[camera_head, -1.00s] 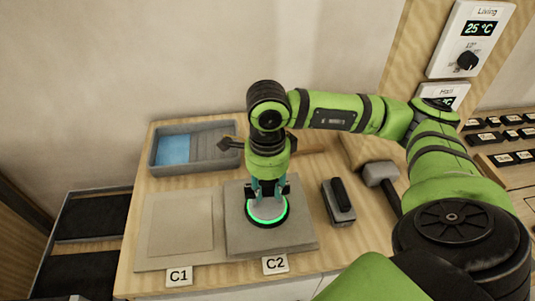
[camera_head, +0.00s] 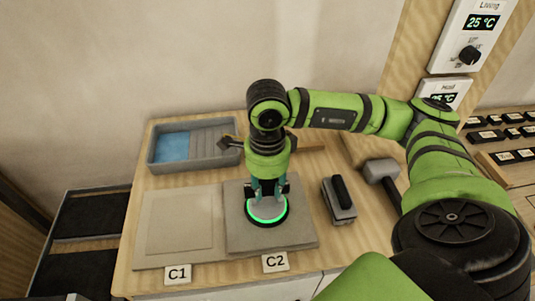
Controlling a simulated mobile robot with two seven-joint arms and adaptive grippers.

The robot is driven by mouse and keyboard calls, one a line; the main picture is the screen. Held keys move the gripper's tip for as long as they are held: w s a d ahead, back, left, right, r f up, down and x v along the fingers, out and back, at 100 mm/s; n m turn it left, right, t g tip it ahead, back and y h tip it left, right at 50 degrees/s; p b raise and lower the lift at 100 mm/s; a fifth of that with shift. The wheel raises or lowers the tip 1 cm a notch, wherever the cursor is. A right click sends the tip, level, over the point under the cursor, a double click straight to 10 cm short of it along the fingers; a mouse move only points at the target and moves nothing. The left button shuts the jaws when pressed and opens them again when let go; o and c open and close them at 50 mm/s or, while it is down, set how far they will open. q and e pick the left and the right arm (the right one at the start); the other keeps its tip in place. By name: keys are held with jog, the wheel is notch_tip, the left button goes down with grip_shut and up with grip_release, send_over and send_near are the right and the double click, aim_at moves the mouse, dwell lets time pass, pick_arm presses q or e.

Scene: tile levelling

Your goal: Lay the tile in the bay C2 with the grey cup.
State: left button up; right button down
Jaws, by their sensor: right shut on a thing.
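A grey square tile (camera_head: 296,230) lies at the bay marked C2 (camera_head: 275,262); whether it sits level I cannot tell. The grey cup (camera_head: 266,208), with a glowing green ring and a dark rim, stands on the tile's upper face, left of its middle. My right gripper (camera_head: 268,190) comes down from above and is shut on the cup's top. The bay marked C1 (camera_head: 180,222) to the left shows a bare, recessed square. My left gripper is not in view.
A grey tray (camera_head: 195,165) with blue water stands behind C1. A grey block with a black handle (camera_head: 339,200) lies right of the tile, then a mallet (camera_head: 381,172). Wall panels (camera_head: 468,40) stand at upper right. Dark shelves (camera_head: 88,225) lie left of the bench.

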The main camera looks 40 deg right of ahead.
jog(key=c, duration=0.8)
grip_release()
